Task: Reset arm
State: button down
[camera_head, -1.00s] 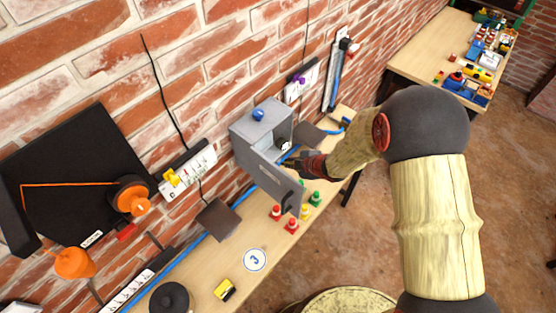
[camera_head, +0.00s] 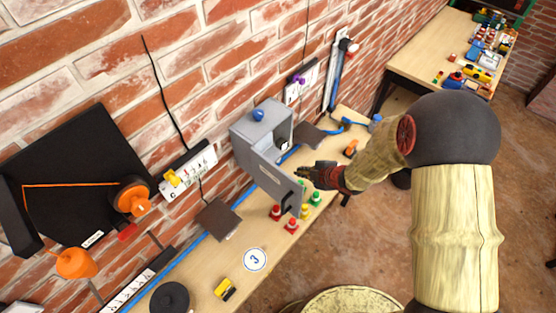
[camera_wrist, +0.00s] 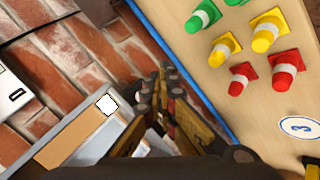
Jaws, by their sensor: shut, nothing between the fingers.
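My gripper (camera_head: 304,172) is in front of the open grey metal box (camera_head: 258,140) on the wall-side bench, beside the box's open door (camera_head: 270,182). The gripper is shut and empty. In the wrist view its dark fingers (camera_wrist: 158,92) point up the picture, with the grey box (camera_wrist: 75,140) to the left and the bench on the right. My arm reaches in from the right of the head view.
Small red, yellow and green cones (camera_head: 291,225) stand on the bench (camera_head: 240,262) below the door. A white disc (camera_head: 255,260) marked 3 lies nearby. A blue knob (camera_head: 258,114) is on the box top.

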dwell(0.4)
jog(key=s+d+f+m+g+h, duration=0.2)
jog(key=s+d+f+m+h, duration=0.25)
jog(key=d, duration=0.35)
jog(key=s+d+r+m+g+h+b, duration=0.2)
jog(key=s+d+r+m+h+b, duration=0.1)
jog(key=s+d+r+m, duration=0.4)
jog(key=s+a+r+m+t+y+b, duration=0.1)
jog(key=s+r+m+t+b, duration=0.1)
jog(key=s+r+m+b, duration=0.7)
jog(key=s+r+b, duration=0.4)
jog(key=s+b, duration=0.1)
jog(key=s, duration=0.1)
jog(key=shift+s+a+r+t+y, duration=0.15)
jog(key=shift+s+a+t+y, duration=0.15)
jog(key=shift+a+t+y, duration=0.1)
jog(key=c, duration=2.6)
grip_release()
